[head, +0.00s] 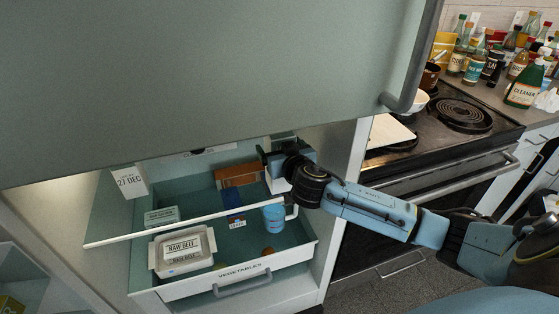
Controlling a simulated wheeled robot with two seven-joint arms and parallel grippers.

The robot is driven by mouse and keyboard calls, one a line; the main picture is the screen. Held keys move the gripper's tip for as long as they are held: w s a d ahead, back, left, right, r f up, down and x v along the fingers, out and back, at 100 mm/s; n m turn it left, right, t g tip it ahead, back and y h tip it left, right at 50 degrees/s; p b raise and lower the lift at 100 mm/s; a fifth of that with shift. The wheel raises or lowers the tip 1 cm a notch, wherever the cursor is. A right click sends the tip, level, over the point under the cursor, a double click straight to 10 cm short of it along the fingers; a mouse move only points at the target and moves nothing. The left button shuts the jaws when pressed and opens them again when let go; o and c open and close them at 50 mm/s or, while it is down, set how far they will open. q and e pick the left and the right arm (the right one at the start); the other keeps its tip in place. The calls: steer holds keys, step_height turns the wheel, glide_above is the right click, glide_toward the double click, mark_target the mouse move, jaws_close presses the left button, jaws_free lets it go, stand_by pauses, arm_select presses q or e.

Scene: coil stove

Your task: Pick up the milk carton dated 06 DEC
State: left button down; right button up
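No date reading 06 DEC is legible in the head view. A white carton (130,182) marked 27 DEC stands at the left inside the fridge. A pale, boxy thing (278,184) shows just below my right gripper (268,160); I cannot read any date on it or tell whether it is a carton. My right arm comes in from the right, and the gripper is inside the fridge opening near the back. Its fingers are mostly hidden, so its opening and any hold are unclear. My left gripper is out of view.
A large green-grey door (210,80) with a handle (415,75) covers the top. An open drawer (195,287) marked VEGETABLES sits below a white shelf edge (185,229). A raw beef pack (184,246), blue mug (273,216) and orange-brown box (237,174) show. A stove (440,135) is right.

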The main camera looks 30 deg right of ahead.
steer(key=shift+w, duration=0.35)
steer(key=c, duration=1.7)
steer(key=shift+r, duration=0.1)
steer(key=shift+c, duration=0.4)
steer(key=shift+r, duration=0.1)
